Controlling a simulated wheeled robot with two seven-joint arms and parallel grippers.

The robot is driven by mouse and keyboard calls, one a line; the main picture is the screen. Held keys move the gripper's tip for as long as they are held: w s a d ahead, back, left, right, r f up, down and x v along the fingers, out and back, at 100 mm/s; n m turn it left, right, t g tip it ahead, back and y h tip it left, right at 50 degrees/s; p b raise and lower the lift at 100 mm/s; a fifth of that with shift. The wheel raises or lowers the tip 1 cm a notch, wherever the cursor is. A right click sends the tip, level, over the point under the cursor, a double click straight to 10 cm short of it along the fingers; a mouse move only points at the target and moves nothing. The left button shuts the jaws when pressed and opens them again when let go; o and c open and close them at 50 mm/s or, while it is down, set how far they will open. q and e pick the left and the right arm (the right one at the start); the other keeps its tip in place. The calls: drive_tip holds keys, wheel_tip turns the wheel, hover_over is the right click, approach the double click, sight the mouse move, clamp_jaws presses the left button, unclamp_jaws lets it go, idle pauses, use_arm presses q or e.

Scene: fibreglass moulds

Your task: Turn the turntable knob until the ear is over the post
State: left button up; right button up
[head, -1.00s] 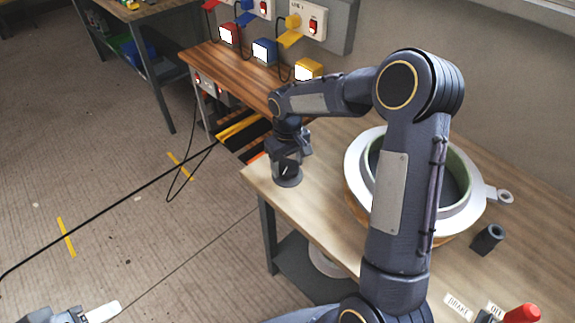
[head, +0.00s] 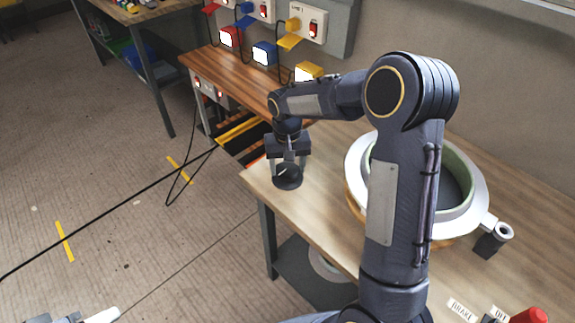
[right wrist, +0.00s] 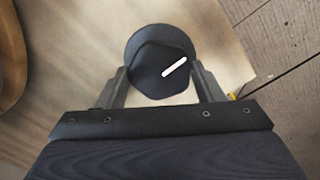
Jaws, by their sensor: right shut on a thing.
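The dark knob (head: 288,178) stands at the near left corner of the workbench. It also shows in the right wrist view (right wrist: 158,62), with a white mark pointing to the upper right. My right gripper (head: 287,164) is shut on the knob, one finger on each side. The turntable carries a pale ring-shaped mould (head: 356,165), partly hidden by my right arm. Its ear (head: 503,231), a small ring on a tab, overlaps the top of the dark post (head: 487,246), its hole slightly right of the post's visible body.
A red handle (head: 528,315) and labels, one reading BRAKE (head: 461,309), are at the front right of the workbench (head: 330,215). A wooden shelf (head: 225,70) with coloured boxes stands along the wall. A black cable (head: 110,220) crosses the floor.

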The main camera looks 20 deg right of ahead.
sight(288, 169)
drive_tip(key=o, duration=1)
wheel_tip(288, 169, up, 8)
drive_tip(key=shift+f, duration=0.1)
idle(0.4)
drive_tip(key=s+r+t+y+p, duration=0.1)
drive_tip(key=s+r, duration=0.2)
drive_tip(key=s, duration=0.4)
drive_tip(key=s+a+r+n+t+y, duration=0.1)
drive_tip(key=s+r+t, duration=0.15)
drive_tip(key=s, duration=0.35)
drive_tip(key=s+r+y+p, duration=0.1)
drive_tip(key=s+r, duration=0.2)
drive_tip(key=s, duration=0.4)
drive_tip(key=s+a, duration=0.1)
drive_tip(key=s, duration=0.1)
drive_tip(key=s+a+f+t, duration=0.1)
drive_tip(key=s, duration=0.1)
drive_tip(key=s+a+f+t, duration=0.1)
drive_tip(key=s, duration=0.2)
drive_tip(key=shift+f+n+y, duration=0.25)
drive_tip(key=shift+n+y, duration=0.15)
